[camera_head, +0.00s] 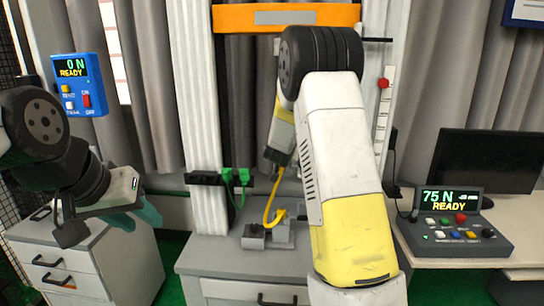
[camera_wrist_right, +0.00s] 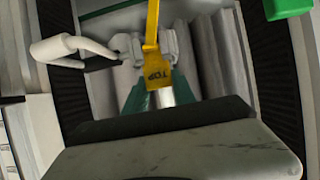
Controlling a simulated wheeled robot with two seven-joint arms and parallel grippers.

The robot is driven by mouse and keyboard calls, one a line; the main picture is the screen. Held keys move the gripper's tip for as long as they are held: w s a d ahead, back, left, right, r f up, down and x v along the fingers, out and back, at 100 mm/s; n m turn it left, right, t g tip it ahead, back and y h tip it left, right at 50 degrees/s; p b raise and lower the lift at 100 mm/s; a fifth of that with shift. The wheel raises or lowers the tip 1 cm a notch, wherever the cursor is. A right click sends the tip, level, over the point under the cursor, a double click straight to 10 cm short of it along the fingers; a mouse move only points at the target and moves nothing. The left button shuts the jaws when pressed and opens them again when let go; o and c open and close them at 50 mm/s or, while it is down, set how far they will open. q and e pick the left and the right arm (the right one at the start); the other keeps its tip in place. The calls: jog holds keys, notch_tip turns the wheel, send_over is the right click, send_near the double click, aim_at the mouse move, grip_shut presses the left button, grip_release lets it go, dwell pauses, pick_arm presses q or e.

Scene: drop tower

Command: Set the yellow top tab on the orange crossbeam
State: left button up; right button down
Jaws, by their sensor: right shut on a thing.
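The orange crossbeam (camera_head: 350,15) spans the top of the head view, with a grey plate on its front. The yellow top tab (camera_wrist_right: 157,76), marked TOP, is between the teal fingers of my right gripper (camera_wrist_right: 158,92), which is shut on it. A yellow strap (camera_head: 270,204) runs from near that gripper down to a small grey fixture (camera_head: 283,232) on the cabinet. The tab is well below the crossbeam; my right arm hides it in the head view. My left gripper (camera_head: 135,217) is at the left, away from the strap; its finger gap is unclear.
A blue display (camera_head: 78,84) reads 0 N. A console (camera_head: 455,220) reading 75 N and a monitor (camera_head: 490,160) stand on the right desk.

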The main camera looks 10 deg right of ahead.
jog(key=c, duration=1)
grip_release()
jog(key=shift+f, duration=0.1)
jog(key=shift+s+a+r, duration=0.1)
jog(key=shift+s+r, duration=0.05)
jog(key=shift+r, duration=0.15)
jog(key=s+a+r+n+g+y, duration=0.1)
jog(key=s+a+r+y, duration=0.2)
jog(key=s, duration=0.6)
jog(key=s+a+r+n+g+y, duration=0.15)
jog(key=s+a+r, duration=0.3)
jog(key=s, duration=0.55)
jog(key=s+a+r+n+g+y, duration=0.1)
jog(key=s+a+r+y, duration=0.25)
jog(key=s, duration=0.55)
jog(key=s+d+g, duration=0.1)
jog(key=s, duration=0.4)
jog(key=s+d+f+h, duration=0.1)
jog(key=s, duration=0.4)
jog(key=s+d+f+g+h, duration=0.1)
jog(key=s, duration=0.5)
jog(key=shift+d+g, duration=0.15)
jog(key=shift+g, duration=0.2)
